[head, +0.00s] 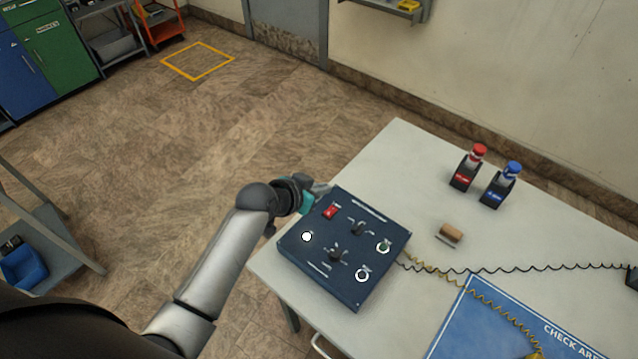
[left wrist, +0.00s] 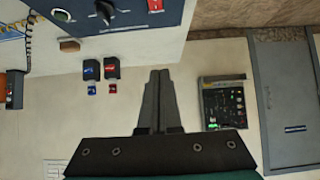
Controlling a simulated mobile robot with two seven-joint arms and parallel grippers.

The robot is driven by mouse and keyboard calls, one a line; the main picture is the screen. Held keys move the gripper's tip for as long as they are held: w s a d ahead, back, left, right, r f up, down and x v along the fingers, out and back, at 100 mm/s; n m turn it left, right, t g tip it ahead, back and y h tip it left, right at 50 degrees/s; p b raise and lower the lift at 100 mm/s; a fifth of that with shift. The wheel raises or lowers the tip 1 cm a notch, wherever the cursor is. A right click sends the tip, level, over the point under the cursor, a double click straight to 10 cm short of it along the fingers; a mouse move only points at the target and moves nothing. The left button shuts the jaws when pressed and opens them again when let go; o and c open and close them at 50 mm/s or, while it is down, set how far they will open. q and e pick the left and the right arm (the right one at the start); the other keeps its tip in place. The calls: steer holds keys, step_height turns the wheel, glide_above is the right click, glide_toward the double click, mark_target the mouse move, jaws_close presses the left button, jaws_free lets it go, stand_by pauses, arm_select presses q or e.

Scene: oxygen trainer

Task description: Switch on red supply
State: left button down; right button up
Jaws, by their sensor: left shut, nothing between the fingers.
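A dark blue control box (head: 345,290) sits on the near left corner of the white table. I cannot tell the switch's position. My left gripper (head: 320,187) is at the box's far left edge, close to the red switch; contact cannot be told. In the left wrist view its fingers (left wrist: 157,88) are together and empty, with part of the box (left wrist: 130,14) at the top. My right gripper is in neither view.
A brown block (head: 452,232) lies right of the box. Coiled black and yellow cords (head: 500,268) cross the table by a blue mat (head: 470,325).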

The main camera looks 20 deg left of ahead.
arm_select(q)
steer(key=shift+s+a+r, duration=0.15)
steer(key=shift+s+r, duration=0.25)
steer(key=shift+r, duration=0.1)
steer(key=s+r+n+g+y, duration=0.25)
steer(key=s+g, duration=0.35)
steer(key=s, duration=1.9)
step_height(320, 180, down, 30)
steer(key=s+g+b, duration=0.1)
steer(key=g+b, duration=0.1)
steer(key=b, duration=0.6)
steer(key=s+a+f+b, duration=0.1)
steer(key=s+f+b, duration=0.2)
steer(key=s+f, duration=0.5)
steer(key=s+a+f+y+b, duration=0.1)
steer(key=s+f+b, duration=0.3)
steer(key=f, duration=0.9)
steer(key=s+a+m, duration=0.1)
steer(key=s, duration=0.2)
steer(key=shift+s+g, duration=0.35)
steer(key=shift+g, duration=0.05)
